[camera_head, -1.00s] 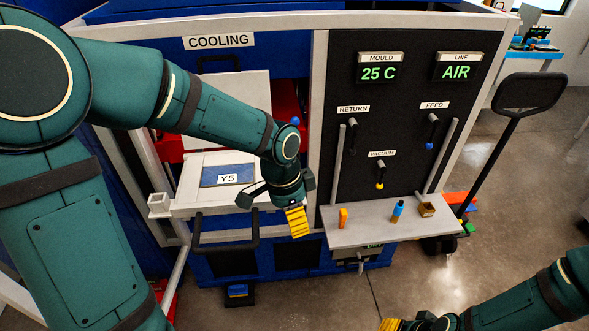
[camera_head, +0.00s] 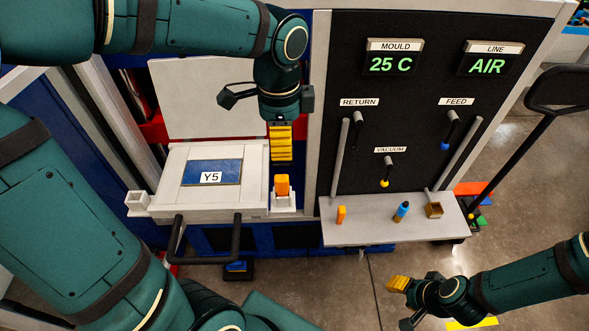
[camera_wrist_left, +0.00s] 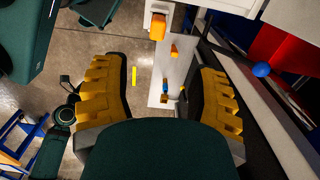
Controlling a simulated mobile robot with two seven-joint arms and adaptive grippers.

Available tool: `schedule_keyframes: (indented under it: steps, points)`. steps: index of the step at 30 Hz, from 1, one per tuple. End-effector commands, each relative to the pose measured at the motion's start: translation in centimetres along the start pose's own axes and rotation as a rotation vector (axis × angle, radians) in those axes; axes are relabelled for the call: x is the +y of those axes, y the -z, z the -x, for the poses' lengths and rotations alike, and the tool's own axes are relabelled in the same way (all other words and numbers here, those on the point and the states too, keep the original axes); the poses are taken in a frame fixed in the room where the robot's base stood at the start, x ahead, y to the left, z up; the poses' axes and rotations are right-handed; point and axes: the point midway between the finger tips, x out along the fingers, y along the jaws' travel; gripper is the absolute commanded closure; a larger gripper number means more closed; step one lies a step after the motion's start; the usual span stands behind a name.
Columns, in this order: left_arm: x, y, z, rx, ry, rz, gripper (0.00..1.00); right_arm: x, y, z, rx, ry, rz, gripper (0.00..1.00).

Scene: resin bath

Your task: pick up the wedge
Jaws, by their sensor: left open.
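An orange block (camera_head: 282,186), which looks like the wedge, stands upright in a white square holder at the right side of the mould marked Y5. A smaller orange piece (camera_head: 341,214) stands on the grey shelf; I cannot tell for certain which one is meant. My left gripper (camera_head: 281,143) is open and empty, just behind and above the block in the head view. In the left wrist view the block (camera_wrist_left: 157,28) lies beyond the spread fingers, near the top edge. My right gripper (camera_head: 398,284) is low at the right, away from both; its opening is unclear.
The pale mould (camera_head: 165,178) has a dark handle in front and an empty square holder (camera_head: 137,200) at its left. A panel with levers (camera_head: 385,173) rises behind the shelf.

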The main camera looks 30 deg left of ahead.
Motion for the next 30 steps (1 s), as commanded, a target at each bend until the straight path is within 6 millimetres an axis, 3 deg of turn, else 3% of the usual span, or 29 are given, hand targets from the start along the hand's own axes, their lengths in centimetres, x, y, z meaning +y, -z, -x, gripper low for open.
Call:
schedule_keyframes:
  steps: [5, 13, 23, 30]
  points:
    - [0.0, 0.0, -2.0, -0.003, -0.003, 0.0, 0.4, 0.1, -0.1, -0.3, -0.001, 0.0, 0.0, 0.56]
    - [0.0, -0.1, -7.0, -0.003, -0.003, 0.0, 0.4, 0.3, -0.2, -1.0, -0.001, -0.002, 0.0, 0.56]
    - [0.0, -0.1, -9.6, -0.002, -0.003, 0.0, 0.4, 0.4, -0.2, -1.2, -0.001, -0.002, 0.0, 0.56]
    - [0.0, -0.1, -13.0, -0.001, -0.003, 0.0, 0.4, 0.6, -0.2, -1.7, -0.001, -0.003, 0.0, 0.56]
